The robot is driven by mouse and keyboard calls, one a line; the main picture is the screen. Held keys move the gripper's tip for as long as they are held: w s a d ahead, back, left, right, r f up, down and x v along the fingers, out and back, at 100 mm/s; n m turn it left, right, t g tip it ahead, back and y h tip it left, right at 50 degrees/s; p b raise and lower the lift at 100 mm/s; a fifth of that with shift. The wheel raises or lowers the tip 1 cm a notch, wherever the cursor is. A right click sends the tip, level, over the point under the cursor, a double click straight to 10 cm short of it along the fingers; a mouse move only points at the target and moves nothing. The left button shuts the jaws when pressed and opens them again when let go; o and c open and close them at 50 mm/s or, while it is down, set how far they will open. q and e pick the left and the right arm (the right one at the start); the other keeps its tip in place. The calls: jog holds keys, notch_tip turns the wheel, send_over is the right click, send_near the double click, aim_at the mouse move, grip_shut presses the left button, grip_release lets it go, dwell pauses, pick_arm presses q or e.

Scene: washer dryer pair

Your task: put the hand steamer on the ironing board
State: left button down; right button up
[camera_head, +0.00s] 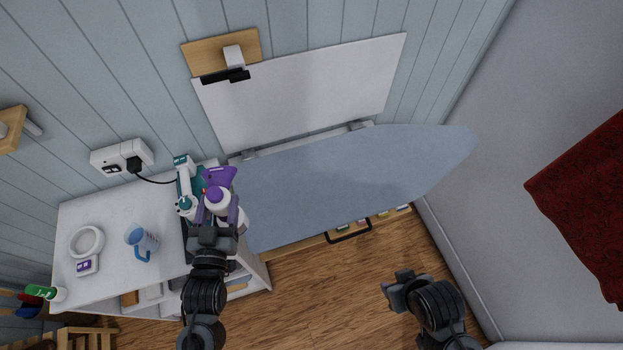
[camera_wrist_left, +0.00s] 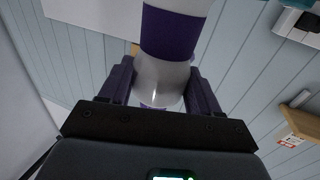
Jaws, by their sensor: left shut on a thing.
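The hand steamer (camera_head: 219,176) is white and purple. My left gripper (camera_head: 216,214) is shut on it, with a finger on each side of its white part. In the left wrist view the steamer (camera_wrist_left: 172,35) stands between the two fingers (camera_wrist_left: 160,88). It is over the right end of the white cabinet top, just left of the ironing board. The ironing board (camera_head: 360,180) is a pale blue-grey padded surface along the wall, and its top is bare. My right gripper (camera_head: 400,283) is in front of the board, away from everything; its fingers are unclear.
The white cabinet top (camera_head: 115,210) holds a blue and white jug (camera_head: 143,240) and a white ring-shaped device (camera_head: 88,242). A socket (camera_head: 121,158) with a black plug is on the wall.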

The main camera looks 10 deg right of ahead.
pick_arm(q)
jog(key=w+d+r+m+g+h+b, duration=0.15)
jog(key=d+m+h+b, duration=0.3)
jog(key=d, duration=0.75)
jog(key=w+d+r+m+g+h+b, duration=0.1)
jog(key=w+d+m+g+h+b, duration=0.3)
jog(key=d, duration=0.9)
jog(key=w+a+f+n+t+h+b, duration=0.1)
jog(key=w+a+f+b, duration=0.1)
jog(key=w+a+f, duration=0.3)
jog(key=shift+a+f, duration=2.1)
jog(key=shift+f, duration=0.8)
jog(key=shift+f+n+b, duration=0.1)
jog(key=shift+n+b, duration=0.15)
jog(key=shift+b, duration=0.05)
jog(key=shift+c, duration=1.1)
grip_release()
jog(key=shift+f, duration=0.15)
